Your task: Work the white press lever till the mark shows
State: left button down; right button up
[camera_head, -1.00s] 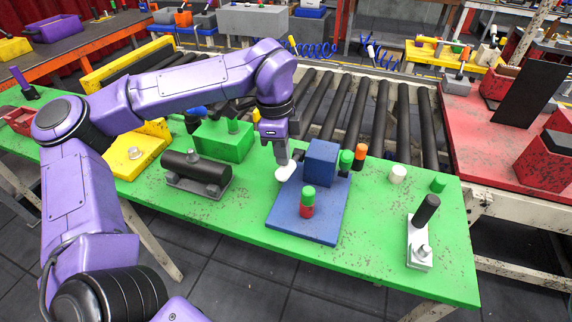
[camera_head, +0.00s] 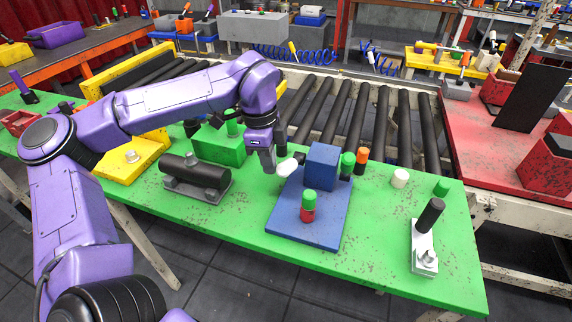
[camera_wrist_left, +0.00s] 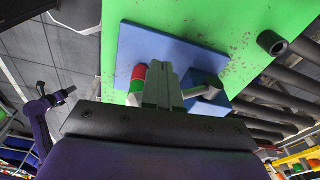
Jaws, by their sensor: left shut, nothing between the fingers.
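The blue press (camera_head: 322,166) stands on a blue base plate (camera_head: 330,228) on the green table. Its white lever (camera_head: 287,167) sticks out from the press block's left side. A red post with a green top (camera_head: 308,207) stands on the plate's front part. My left gripper (camera_head: 268,168) is shut and empty, just left of the lever's white end; I cannot tell whether they touch. In the left wrist view the closed fingers (camera_wrist_left: 163,85) stand over the blue plate (camera_wrist_left: 140,38), between the red-green post and a pale lever part (camera_wrist_left: 200,91). I see no clear mark. My right gripper is not in view.
Green and orange posts (camera_head: 361,160) stand close behind the press's right side. A black cylinder on a grey stand (camera_head: 190,175) lies to the left. A white fixture with a black handle (camera_head: 424,258) stands to the right. Conveyor rollers (camera_head: 370,115) run behind the table.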

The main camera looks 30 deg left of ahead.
pick_arm(q)
jog(key=shift+w+d, duration=0.1)
notch_tip(320, 180, up, 10)
jog(key=a+b, duration=0.1)
jog(key=shift+s+r, duration=0.25)
jog(key=shift+s, duration=0.05)
jog(key=shift+a, duration=0.1)
dwell(0.5)
